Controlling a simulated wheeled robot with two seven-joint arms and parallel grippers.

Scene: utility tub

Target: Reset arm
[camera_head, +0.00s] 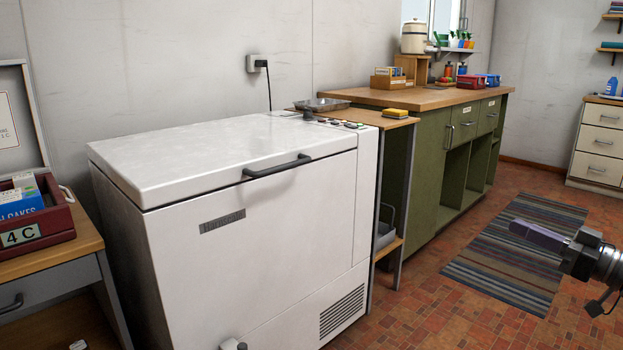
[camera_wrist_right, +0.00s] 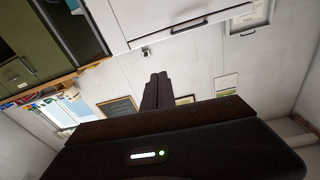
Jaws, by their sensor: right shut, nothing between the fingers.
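My right gripper (camera_head: 516,229) comes in from the right edge of the head view, its dark fingers pointing left over the striped rug. Its fingers are together and hold nothing. In the right wrist view the closed fingers (camera_wrist_right: 154,90) stand in the middle of the picture, with free space around the tips. My left gripper does not show in either view.
A white chest freezer (camera_head: 240,170) with a closed lid fills the middle. A small wooden stand (camera_head: 393,121) and a green cabinet (camera_head: 428,160) adjoin it. A red box (camera_head: 58,215) sits on the left table. Floor around the striped rug (camera_head: 520,260) is clear.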

